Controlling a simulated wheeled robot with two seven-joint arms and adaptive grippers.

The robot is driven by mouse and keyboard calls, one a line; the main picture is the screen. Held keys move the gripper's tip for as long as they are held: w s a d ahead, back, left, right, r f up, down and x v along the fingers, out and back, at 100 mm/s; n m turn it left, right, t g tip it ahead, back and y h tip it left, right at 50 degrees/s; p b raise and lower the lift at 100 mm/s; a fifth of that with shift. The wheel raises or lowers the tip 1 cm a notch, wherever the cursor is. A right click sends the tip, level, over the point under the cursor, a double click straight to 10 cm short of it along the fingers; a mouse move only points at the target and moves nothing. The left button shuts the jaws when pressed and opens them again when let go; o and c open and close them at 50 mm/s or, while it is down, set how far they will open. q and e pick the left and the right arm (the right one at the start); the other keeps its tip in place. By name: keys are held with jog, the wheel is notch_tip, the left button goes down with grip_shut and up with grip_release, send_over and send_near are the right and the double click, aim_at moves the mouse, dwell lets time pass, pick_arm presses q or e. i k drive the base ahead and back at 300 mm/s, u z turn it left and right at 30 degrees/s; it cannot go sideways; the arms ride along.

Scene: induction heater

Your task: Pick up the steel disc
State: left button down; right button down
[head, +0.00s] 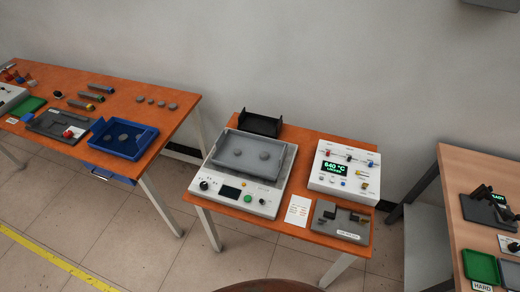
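Several small grey discs (161,103) lie in a row near the back right of the left orange table. Small round grey pieces (123,137) also lie in the blue tray (149,139) at that table's front right. Two grey round shapes (238,153) show in the grey tray (276,172) on top of the white heater unit (262,205). I cannot tell which of these is the steel disc. Neither of my grippers is in view.
A control box (325,181) reading 640 °C and a grey fixture plate (325,227) share the heater's table. A black open tray (260,123) stands behind the heater. A floor gap separates the tables. A right table holds a green tray (480,266).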

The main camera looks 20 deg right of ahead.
aim_at(264, 156)
jog(key=k, duration=1)
jog(key=u, duration=1.15)
jog(key=i, duration=1.75)
jog(key=z, duration=1.15)
jog(key=i, duration=0.65)
jog(key=z, duration=0.6)
